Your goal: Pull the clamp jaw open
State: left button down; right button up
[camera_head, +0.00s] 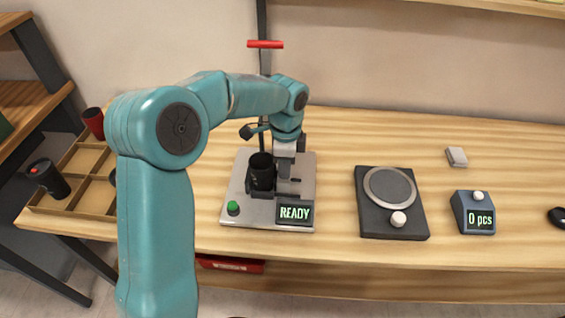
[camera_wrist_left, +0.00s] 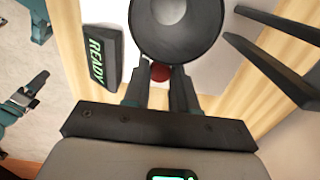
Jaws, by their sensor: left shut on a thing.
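The laser marker's grey base plate (camera_head: 240,205) stands on the bench, with a lit READY display (camera_head: 294,213) and a green button (camera_head: 233,207). A black cup (camera_head: 262,172) stands upright on it, beside the dark clamp parts (camera_head: 292,187). My left gripper (camera_head: 285,165) reaches down just right of the cup; my wrist partly hides the clamp. In the left wrist view, my left gripper (camera_wrist_left: 159,77) is shut on a red knob (camera_wrist_left: 160,71), close to the cup (camera_wrist_left: 178,28). What looks like my right gripper (camera_wrist_left: 26,97) is small at the left edge, its fingers unclear.
A black scale with a round plate (camera_head: 390,188) and a counter reading "0 pcs" (camera_head: 474,212) stand right. Bench between scale and counter is clear.

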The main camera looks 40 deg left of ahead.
pick_arm(q)
jog(key=shift+w+d, duration=0.3)
jog(key=shift+d, duration=0.35)
jog(key=c, duration=1.1)
grip_release()
jog(key=shift+o, duration=1.1)
jog(key=shift+w+d, duration=0.1)
jog(key=shift+w, duration=0.05)
jog(key=shift+a+r, duration=0.2)
jog(key=shift+r, duration=0.15)
notch_tip(320, 180, up, 16)
jog(key=p, duration=0.2)
jog(key=shift+d+f, duration=0.15)
jog(key=shift+f, duration=0.05)
